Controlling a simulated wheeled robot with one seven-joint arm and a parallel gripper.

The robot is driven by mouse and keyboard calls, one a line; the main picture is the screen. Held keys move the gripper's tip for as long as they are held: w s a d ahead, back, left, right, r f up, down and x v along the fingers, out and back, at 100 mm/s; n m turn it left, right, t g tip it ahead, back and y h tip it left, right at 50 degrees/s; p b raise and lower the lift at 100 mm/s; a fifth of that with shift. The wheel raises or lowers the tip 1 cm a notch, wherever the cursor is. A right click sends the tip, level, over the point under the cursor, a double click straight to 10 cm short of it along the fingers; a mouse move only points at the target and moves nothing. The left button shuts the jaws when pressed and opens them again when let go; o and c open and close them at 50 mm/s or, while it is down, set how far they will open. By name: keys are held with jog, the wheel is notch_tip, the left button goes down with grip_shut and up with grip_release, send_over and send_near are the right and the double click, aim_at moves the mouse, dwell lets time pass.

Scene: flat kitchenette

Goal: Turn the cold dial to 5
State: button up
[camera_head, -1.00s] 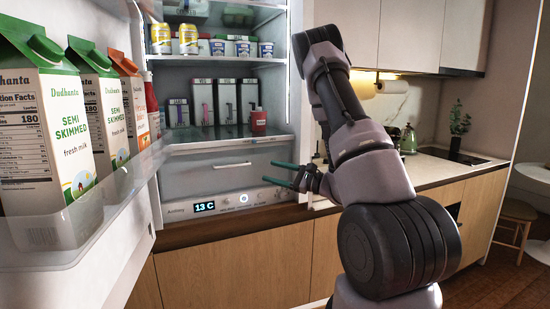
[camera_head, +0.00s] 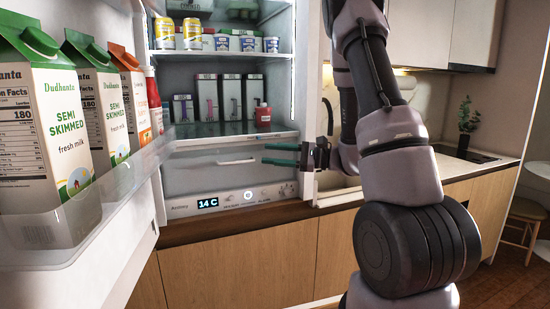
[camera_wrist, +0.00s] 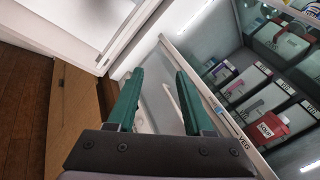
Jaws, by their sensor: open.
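The fridge control panel (camera_head: 230,200) runs along the bottom of the open fridge. Its lit display (camera_head: 208,203) reads 14 C. A round, white-lit control (camera_head: 248,195) sits right of the display. A greyish round shape (camera_head: 287,190), perhaps a dial, shows near the panel's right end; its marks are too small to read. My gripper (camera_head: 265,154), with green fingers, is open and empty, pointing left in front of the drawer, above the panel. In the wrist view my gripper (camera_wrist: 159,72) is also open, with nothing between the fingers; the panel cannot be made out there.
A clear-fronted drawer (camera_head: 212,172) lies above the panel. The open fridge door, with milk cartons (camera_head: 58,120) on its shelf, stands at the left. A counter (camera_head: 460,165) is at the right.

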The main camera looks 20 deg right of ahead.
jog(key=w+d+f+m+t+h, duration=0.2)
jog(key=d+f+m+t, duration=0.1)
jog(key=f+m, duration=0.25)
jog(key=w+d+f+m+t+h, duration=0.2)
jog(key=w+d+f+m+t, duration=0.1)
jog(key=f+m, duration=0.25)
jog(key=m+t+h, duration=0.4)
jog(key=m+h, duration=0.5)
jog(key=m, duration=0.6)
send_near(289, 193)
jog(key=x, duration=0.8)
grip_shut()
